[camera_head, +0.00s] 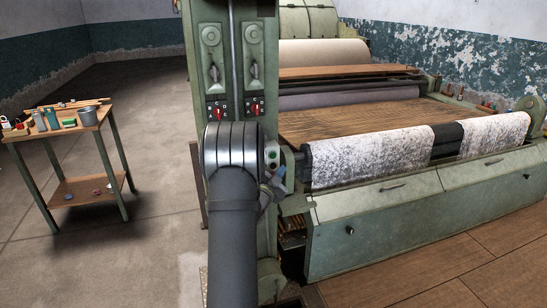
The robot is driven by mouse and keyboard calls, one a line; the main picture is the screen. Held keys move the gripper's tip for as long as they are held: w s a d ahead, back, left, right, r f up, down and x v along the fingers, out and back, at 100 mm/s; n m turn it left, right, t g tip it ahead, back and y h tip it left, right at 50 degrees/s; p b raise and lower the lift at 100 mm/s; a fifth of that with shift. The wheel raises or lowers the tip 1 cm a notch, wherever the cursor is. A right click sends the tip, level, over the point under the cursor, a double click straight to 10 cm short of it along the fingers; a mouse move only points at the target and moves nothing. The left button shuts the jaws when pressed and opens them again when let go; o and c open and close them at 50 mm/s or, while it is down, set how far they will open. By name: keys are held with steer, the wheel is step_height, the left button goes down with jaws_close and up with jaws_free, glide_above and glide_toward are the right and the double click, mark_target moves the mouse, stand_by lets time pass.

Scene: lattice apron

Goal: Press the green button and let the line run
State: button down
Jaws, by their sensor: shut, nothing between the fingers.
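A small control box with round buttons is on the green machine post, just right of my arm's wrist. The green button (272,154) shows near its top, small and only partly clear. My arm rises from the bottom and covers much of the post. My gripper (278,174) shows only as a small grey-blue part just below and right of the buttons; it is shut and holds nothing. I cannot tell whether it touches the box. The line (350,125) has a brown wooden bed and pale speckled cloth over a front roller.
Two red switches (217,111) sit higher on the post. A small work table (75,130) with bottles, a bucket and other items stands at left. The concrete floor between it and the post is clear. Green front panels (380,215) run along the machine's right side.

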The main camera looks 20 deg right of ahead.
mark_target(273, 155)
steer(key=shift+w, duration=2.8)
steer(key=shift+w, duration=0.15)
steer(key=shift+w, duration=0.25)
